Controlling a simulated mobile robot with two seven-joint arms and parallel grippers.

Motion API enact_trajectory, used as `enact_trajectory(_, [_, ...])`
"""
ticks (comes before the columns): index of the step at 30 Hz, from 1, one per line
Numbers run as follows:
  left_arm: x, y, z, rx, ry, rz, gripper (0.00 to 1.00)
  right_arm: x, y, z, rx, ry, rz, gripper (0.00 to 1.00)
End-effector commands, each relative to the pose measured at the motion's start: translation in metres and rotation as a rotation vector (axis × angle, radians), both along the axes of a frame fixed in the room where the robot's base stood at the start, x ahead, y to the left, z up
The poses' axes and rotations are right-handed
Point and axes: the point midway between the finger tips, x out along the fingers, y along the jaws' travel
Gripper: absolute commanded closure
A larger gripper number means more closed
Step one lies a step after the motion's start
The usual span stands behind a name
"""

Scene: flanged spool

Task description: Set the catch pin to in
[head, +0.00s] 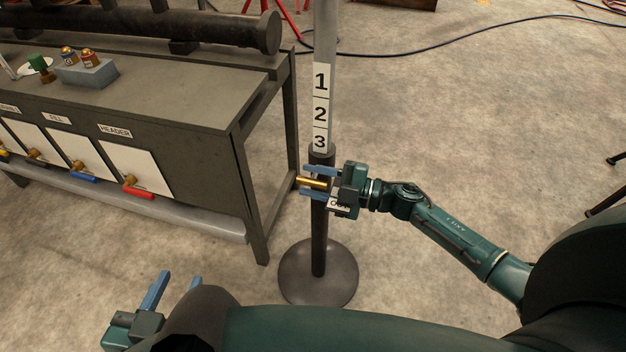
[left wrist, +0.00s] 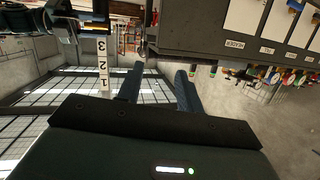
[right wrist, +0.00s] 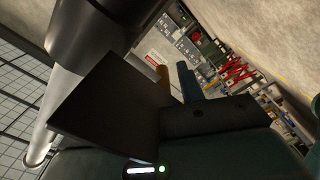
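The catch pin (head: 312,183) is a brass rod at the collar of the upright post (head: 319,235), below the numbers 1, 2, 3. My right gripper (head: 316,183) is at the post, with one blue finger above the pin and one below it. The fingers look spread, with small gaps to the pin. A white label, partly hidden by the gripper, shows "OU". In the right wrist view the brass pin (right wrist: 163,73) shows beside one blue finger; a dark plate hides the rest. My left gripper (head: 176,283) is open and empty at the lower left, away from the post.
A grey bench (head: 190,95) stands left of the post, with valve handles, including a red one (head: 138,193), on its front. A black pipe (head: 200,28) lies along its back. The post's round base (head: 318,285) is on the concrete floor.

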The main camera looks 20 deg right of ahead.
Motion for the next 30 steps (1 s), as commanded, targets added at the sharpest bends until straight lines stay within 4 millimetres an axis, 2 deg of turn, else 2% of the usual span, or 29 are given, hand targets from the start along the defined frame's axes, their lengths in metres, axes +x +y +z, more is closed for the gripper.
enact_trajectory(5, [-0.001,0.002,0.002,0.004,0.020,0.002,0.64,-0.017,-0.024,0.000,-0.004,0.004,-0.001,0.62])
enact_trajectory(12, [-0.004,0.003,0.000,0.010,0.067,0.004,0.64,-0.047,-0.070,0.000,-0.004,0.004,-0.002,0.62])
enact_trajectory(18, [-0.006,0.003,-0.002,0.005,0.095,0.007,0.64,-0.065,-0.096,-0.001,-0.004,0.005,-0.002,0.62])
enact_trajectory(22, [-0.006,0.002,-0.002,0.002,0.102,0.009,0.64,-0.070,-0.104,0.000,-0.004,0.003,-0.002,0.62])
enact_trajectory(30, [-0.007,0.002,-0.003,0.001,0.105,0.010,0.64,-0.072,-0.106,-0.001,-0.003,0.002,-0.001,0.62])
